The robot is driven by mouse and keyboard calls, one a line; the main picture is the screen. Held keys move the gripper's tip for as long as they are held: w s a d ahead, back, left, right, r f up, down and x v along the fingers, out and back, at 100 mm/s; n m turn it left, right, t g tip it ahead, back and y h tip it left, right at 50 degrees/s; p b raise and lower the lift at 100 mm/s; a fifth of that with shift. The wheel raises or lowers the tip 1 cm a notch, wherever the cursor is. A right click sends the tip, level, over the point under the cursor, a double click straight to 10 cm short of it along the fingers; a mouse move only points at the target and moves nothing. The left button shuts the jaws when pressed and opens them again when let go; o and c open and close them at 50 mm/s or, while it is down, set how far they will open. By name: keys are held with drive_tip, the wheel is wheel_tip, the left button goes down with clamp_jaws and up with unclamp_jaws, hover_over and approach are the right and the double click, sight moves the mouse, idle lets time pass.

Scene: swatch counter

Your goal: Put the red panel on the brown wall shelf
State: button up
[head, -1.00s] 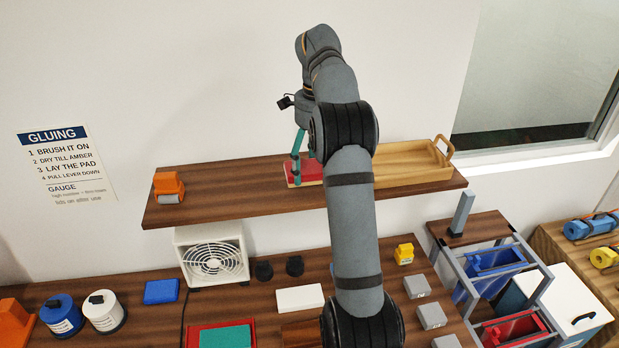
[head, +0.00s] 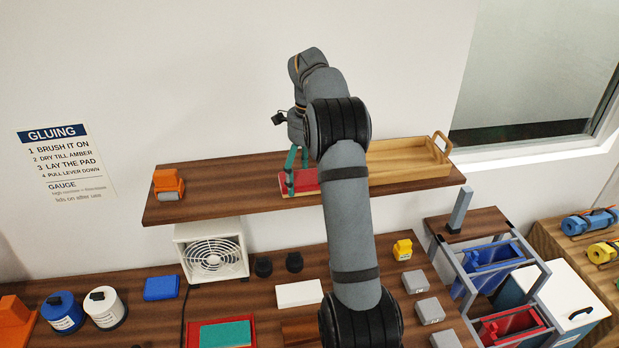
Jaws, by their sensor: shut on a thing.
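The red panel (head: 305,183) is at the brown wall shelf (head: 228,192), left of the wooden tray. It looks flat and at about the height of the shelf top; I cannot tell whether it rests on the shelf. My gripper (head: 289,188), with teal fingers, is shut on the panel's left part from above. My arm hides the panel's right end.
A wooden tray (head: 447,181) with a handle stands on the shelf's right part. An orange tape dispenser (head: 168,184) stands at its left end. The shelf between dispenser and panel is bare. A white fan (head: 213,251) stands below on the counter.

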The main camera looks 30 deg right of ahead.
sight(309, 180)
drive_tip(key=o, duration=1.3)
drive_tip(key=shift+f, duration=0.1)
drive_tip(key=shift+c, duration=0.2)
wheel_tip(309, 180, up, 5)
drive_tip(key=shift+w+r, duration=0.1)
drive_tip(key=shift+r, duration=0.1)
drive_tip(key=shift+d+r, duration=0.1)
drive_tip(key=shift+r, duration=1.15)
